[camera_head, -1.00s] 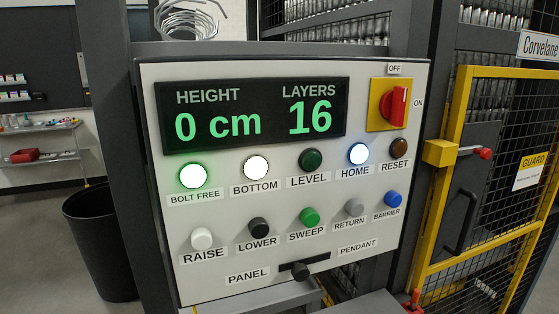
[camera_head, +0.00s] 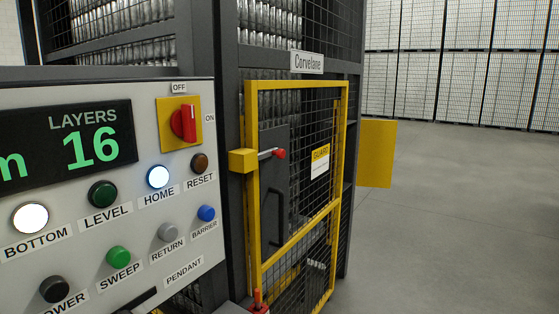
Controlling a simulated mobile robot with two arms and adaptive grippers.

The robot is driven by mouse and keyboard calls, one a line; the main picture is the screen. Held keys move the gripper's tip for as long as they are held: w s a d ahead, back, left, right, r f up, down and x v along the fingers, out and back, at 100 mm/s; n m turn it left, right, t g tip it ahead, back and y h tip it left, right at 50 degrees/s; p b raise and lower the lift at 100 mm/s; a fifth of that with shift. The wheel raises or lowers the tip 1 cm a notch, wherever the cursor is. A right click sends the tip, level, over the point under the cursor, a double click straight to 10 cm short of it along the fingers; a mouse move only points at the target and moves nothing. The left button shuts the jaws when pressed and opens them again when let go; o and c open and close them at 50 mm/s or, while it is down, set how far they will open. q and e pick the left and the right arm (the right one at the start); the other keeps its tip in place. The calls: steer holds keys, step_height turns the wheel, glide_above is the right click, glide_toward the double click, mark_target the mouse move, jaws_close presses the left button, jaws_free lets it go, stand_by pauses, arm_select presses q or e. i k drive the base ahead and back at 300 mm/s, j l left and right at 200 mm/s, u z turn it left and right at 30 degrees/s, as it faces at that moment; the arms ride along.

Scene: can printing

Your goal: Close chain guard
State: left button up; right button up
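The yellow-framed mesh guard (camera_head: 254,180) stands right of the control panel, on the side of the dark machine frame. It carries a yellow "GUARD" label (camera_head: 320,161) and a black pull handle (camera_head: 273,218). A yellow latch box (camera_head: 242,161) sits at its left edge, with a bolt ending in a red knob (camera_head: 280,154). I cannot tell for sure whether the guard is fully seated in its frame.
The control panel (camera_head: 225,120) fills the left, with a red rotary switch (camera_head: 184,124) and lit HOME button (camera_head: 159,177). A yellow plate (camera_head: 376,153) juts out beyond the guard. Open grey floor (camera_head: 445,230) lies to the right, with stacked pallets (camera_head: 470,88) behind.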

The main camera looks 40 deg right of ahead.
mark_target(377, 138)
steer(key=z, duration=1.55)
steer(key=i+l+z, duration=0.3)
steer(key=i, duration=0.15)
steer(key=i+l+z, duration=0.15)
steer(key=i+z, duration=0.15)
steer(key=i, duration=0.15)
steer(key=i+z, duration=0.3)
steer(key=i, duration=0.15)
